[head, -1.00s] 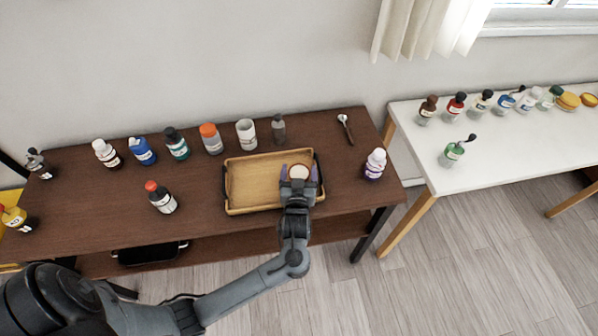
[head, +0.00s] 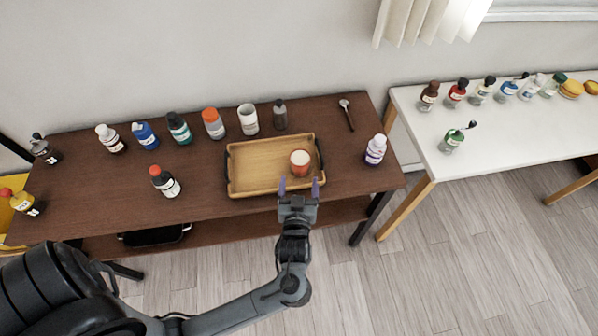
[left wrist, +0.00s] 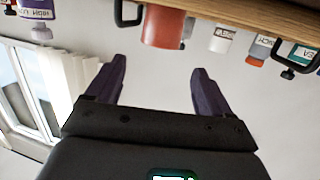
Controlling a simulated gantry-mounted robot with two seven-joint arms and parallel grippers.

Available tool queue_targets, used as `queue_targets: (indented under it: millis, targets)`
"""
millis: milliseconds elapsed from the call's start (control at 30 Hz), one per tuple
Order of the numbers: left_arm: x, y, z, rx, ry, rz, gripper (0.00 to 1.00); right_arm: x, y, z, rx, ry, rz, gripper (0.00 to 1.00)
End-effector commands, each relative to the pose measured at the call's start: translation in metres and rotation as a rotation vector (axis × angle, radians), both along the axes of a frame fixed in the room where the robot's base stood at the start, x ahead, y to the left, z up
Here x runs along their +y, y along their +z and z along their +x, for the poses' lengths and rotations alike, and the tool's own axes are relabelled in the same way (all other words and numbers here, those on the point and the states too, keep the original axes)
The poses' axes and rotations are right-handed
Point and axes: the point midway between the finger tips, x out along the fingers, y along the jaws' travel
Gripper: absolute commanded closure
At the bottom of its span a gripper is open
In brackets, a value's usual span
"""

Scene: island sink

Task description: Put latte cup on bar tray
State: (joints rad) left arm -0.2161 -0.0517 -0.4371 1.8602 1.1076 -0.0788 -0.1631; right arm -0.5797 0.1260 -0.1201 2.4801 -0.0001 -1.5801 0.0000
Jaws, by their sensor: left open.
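The latte cup (head: 300,163), reddish-orange with a pale top, stands upright on the right part of the wooden bar tray (head: 250,185). In the left wrist view the cup (left wrist: 163,27) shows upside down near the top, ahead of the fingers, with the tray edge (left wrist: 265,15) beside it. My left gripper (head: 300,186) is open and empty, just in front of the tray's near edge and apart from the cup. Its two purple fingers also show spread in the left wrist view (left wrist: 157,90). My right gripper does not show.
Several bottles, a white cup (head: 248,120) and a grey bottle (head: 280,116) line the back of the brown table. A spoon (head: 347,115) lies behind the tray, and a purple-labelled bottle (head: 375,150) stands to its right. A white table (head: 480,140) holds more bottles.

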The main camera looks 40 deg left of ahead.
Motion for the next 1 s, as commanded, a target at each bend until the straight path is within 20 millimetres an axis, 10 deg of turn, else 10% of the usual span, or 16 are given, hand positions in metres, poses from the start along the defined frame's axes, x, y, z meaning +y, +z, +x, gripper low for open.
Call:
queue_targets:
  millis: [567,1000]
  targets:
    - [-0.035,-0.028,-0.017,0.279,-0.34,-0.278,0.18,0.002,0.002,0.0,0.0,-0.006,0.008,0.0]
    - [-0.056,-0.03,-0.146,0.977,-0.717,-0.299,0.18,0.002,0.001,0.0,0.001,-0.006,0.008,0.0]
